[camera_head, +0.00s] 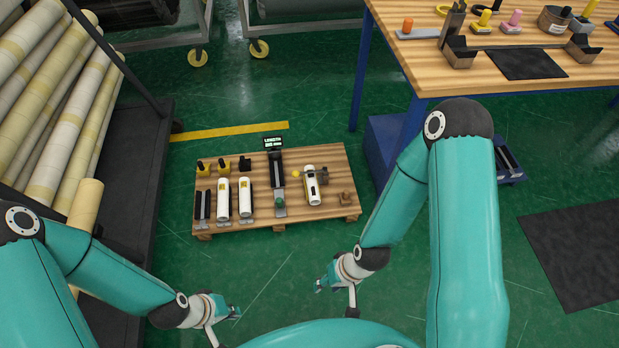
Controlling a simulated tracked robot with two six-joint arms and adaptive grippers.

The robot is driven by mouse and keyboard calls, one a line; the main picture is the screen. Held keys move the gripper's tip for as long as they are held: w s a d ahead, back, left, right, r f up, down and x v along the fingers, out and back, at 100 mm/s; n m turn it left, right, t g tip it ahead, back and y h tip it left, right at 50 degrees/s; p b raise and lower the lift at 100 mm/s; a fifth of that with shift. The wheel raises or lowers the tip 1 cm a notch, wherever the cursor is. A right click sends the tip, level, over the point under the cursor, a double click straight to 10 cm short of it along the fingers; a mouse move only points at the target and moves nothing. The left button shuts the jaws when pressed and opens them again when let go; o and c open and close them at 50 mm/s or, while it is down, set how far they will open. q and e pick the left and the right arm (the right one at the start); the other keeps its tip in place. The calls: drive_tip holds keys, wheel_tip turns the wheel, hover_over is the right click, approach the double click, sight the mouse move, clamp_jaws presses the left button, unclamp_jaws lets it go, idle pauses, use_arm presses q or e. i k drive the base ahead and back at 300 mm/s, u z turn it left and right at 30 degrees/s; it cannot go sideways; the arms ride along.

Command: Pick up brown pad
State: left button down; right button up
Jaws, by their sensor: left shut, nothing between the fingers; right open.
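A small brown piece (345,198), which looks like the brown pad, lies at the right end of the low wooden pallet (248,229) on the floor. It is too small to make out in detail. My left gripper (234,312) is shut and empty, low in front of the pallet and to the left of the pad. My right gripper (322,286) is open and empty, in front of the pallet and nearer the pad. Neither gripper touches the pad.
White wrapped rolls (245,198) in holders and a length gauge (277,180) stand on the pallet. A rack of long rolls (60,110) is at left. A workbench (420,70) stands at upper right. Green floor is clear in front of the pallet.

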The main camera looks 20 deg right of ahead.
sight(344, 196)
drive_tip(key=z, duration=0.1)
drive_tip(key=i, duration=1.35)
drive_tip(key=z, duration=0.45)
